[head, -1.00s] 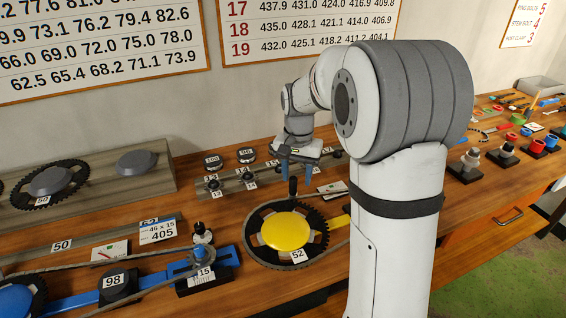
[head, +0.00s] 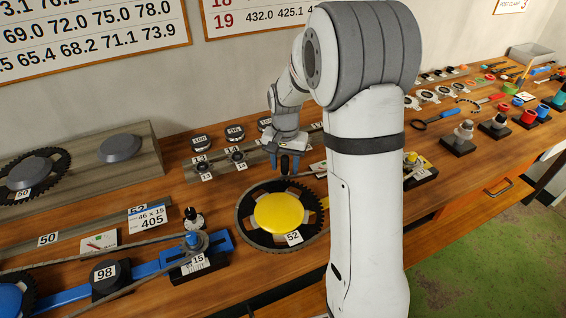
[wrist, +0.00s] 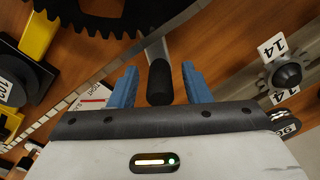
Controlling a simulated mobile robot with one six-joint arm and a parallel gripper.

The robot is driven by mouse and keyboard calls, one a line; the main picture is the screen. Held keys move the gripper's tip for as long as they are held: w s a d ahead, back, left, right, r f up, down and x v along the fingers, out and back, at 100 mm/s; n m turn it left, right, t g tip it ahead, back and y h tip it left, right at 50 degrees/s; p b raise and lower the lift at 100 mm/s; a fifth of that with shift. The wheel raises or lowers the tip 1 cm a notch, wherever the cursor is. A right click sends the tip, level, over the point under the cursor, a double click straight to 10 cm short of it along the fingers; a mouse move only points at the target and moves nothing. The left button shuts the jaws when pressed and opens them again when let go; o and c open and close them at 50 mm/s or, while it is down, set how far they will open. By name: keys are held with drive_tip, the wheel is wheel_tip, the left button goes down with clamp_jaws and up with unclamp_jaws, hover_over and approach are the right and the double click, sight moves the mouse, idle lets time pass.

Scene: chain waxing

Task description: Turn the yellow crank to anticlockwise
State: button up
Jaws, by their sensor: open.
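The yellow crank (head: 279,212) is a round yellow hub on a dark toothed chainring labelled 52, lying on the bench in the head view. Its upright black handle (head: 284,165) stands at the ring's far edge. In the wrist view the black handle (wrist: 160,82) sits on a grey arm, between the two blue fingers. My gripper (head: 287,163) is open around the handle, with a gap to each finger (wrist: 160,86). The chainring (wrist: 90,15) shows only in part in the wrist view.
A rack with small sprockets (head: 236,157) stands just behind the handle. Tools and small parts fill the right bench.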

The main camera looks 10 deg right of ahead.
clamp_jaws()
idle(0.4)
